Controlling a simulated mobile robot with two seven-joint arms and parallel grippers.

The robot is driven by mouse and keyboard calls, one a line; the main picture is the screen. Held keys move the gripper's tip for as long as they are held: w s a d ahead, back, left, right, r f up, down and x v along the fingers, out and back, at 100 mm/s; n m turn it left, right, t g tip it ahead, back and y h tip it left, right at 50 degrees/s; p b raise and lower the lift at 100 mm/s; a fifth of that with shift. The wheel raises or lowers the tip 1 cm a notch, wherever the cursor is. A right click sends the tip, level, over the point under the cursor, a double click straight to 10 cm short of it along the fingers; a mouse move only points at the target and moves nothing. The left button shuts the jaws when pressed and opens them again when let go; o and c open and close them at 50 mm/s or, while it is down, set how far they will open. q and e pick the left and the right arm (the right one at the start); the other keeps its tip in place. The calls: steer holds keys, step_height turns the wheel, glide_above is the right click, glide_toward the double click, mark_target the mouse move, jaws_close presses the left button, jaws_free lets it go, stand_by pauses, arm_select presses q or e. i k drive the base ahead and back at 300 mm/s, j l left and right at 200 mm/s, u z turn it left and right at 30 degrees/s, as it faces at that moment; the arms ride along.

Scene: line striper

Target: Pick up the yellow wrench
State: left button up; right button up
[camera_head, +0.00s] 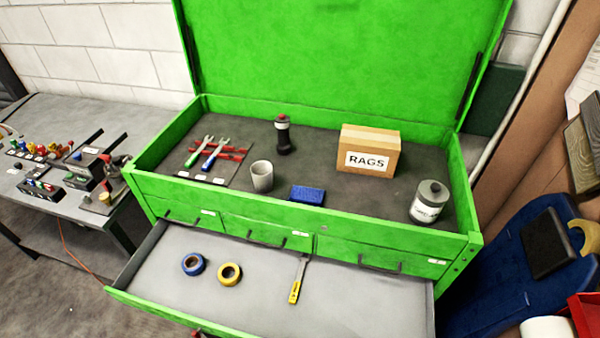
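A wrench with a yellow handle (295,290) and a grey metal shaft lies in the open drawer (350,305) of the green tool chest. It lies lengthwise, handle towards the front and its head near the drawer's back, just below the chest's front panel. Nothing touches it. Two similar wrenches, one with a green handle (192,159) and one with a blue handle (208,163), lie on a red rack in the upper tray. Neither of my grippers shows in this view.
A blue tape roll (184,265) and a yellow tape roll (221,275) lie left of the wrench. The drawer's right side is clear.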

mark_target(295, 288)
steer(key=j+z, duration=0.4)
steer(key=j, duration=0.3)
steer(key=l+u, duration=0.45)
steer(key=l, duration=0.3)
steer(key=l+u, duration=0.45)
steer(key=l, duration=0.3)
steer(key=k, duration=0.7)
steer(key=i+j+z, duration=0.45)
steer(key=i, duration=0.3)
steer(key=i+j+z, duration=0.5)
steer(key=i+j, duration=0.15)
steer(key=i, duration=0.05)
